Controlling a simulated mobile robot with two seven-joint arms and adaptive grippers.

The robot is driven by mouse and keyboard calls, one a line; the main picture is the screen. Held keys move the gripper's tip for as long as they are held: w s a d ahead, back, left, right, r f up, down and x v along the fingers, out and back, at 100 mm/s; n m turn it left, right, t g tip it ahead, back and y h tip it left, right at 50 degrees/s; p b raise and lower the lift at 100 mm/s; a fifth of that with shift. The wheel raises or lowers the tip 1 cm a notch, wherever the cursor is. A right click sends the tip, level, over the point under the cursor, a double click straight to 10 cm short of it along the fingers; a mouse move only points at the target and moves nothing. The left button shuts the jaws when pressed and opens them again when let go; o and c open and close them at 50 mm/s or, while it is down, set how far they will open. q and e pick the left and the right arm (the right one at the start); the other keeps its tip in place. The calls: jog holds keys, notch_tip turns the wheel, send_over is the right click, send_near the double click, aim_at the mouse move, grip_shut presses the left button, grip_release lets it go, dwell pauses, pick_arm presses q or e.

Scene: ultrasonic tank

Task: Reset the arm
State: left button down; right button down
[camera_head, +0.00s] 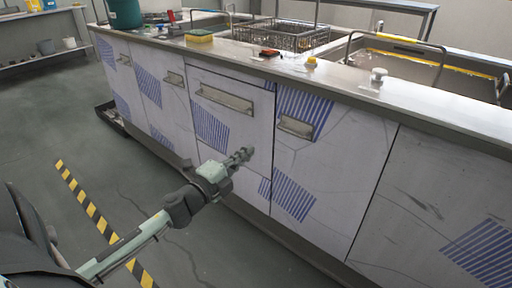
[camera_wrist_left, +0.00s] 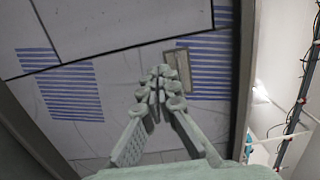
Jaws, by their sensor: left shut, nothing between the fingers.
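My left arm reaches in from the lower left in the head view. Its gripper (camera_head: 246,153) is shut and empty, in front of the cabinet fronts below the counter. In the left wrist view the gripper (camera_wrist_left: 160,75) shows its fingertips together with nothing between them. Behind the fingers are a white panel with blue stripes and a metal handle (camera_wrist_left: 178,70). I cannot tell whether the fingertips touch the panel. My right gripper is not in view.
The counter (camera_head: 340,82) bears a wire basket (camera_head: 282,35), a green bucket (camera_head: 124,13), a yellow sponge (camera_head: 199,36) and a sink with a yellow-edged rim. A recessed handle (camera_head: 224,99) sits on a cabinet door. The floor at left is clear, with a striped tape line (camera_head: 92,210).

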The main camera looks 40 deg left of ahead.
pick_arm(q)
jog(key=shift+s, duration=0.35)
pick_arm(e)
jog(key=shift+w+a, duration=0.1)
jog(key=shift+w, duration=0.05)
